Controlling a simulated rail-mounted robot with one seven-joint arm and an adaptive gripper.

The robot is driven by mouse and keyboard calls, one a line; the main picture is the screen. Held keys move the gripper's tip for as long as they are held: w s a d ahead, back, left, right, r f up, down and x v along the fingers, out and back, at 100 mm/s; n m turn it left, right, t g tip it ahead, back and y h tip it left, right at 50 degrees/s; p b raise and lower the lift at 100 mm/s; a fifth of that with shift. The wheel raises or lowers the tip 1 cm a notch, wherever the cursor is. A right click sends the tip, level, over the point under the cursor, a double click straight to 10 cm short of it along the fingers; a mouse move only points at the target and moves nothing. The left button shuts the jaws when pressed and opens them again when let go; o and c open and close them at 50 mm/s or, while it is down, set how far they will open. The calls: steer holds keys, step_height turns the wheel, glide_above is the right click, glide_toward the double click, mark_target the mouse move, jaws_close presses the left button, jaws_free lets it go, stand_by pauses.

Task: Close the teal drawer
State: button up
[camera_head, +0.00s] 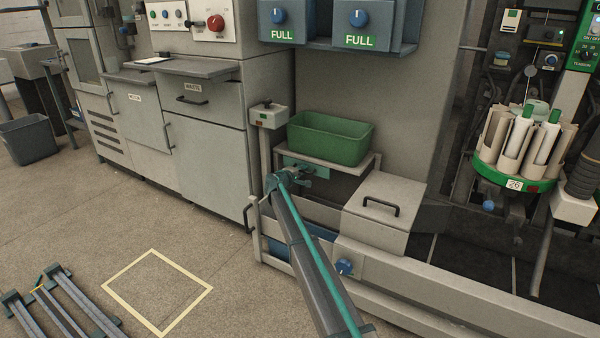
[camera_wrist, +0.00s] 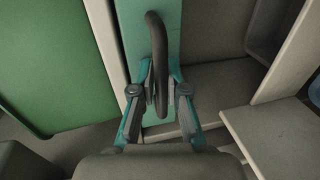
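The teal drawer (camera_head: 318,170) is below the shelf that carries a green bin; its flat teal front shows at the top of the wrist view (camera_wrist: 133,22). How far it stands out is hard to tell. A dark curved handle (camera_wrist: 157,45) stands on that front. My gripper (camera_wrist: 159,82) has one finger on each side of the handle and appears closed on it, with little or no gap. In the head view my gripper (camera_head: 286,180) is at the drawer front, and my arm hides part of the area below.
The green bin (camera_head: 330,140) sits on the shelf just above. A grey lidded box (camera_head: 384,212) stands close on the right. A small grey control box (camera_head: 268,116) is on a post to the left.

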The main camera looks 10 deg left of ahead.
steer(key=o, duration=0.4)
steer(key=shift+d, duration=0.1)
steer(key=shift+c, duration=0.2)
steer(key=v, duration=1.2)
steer(key=shift+d, duration=0.1)
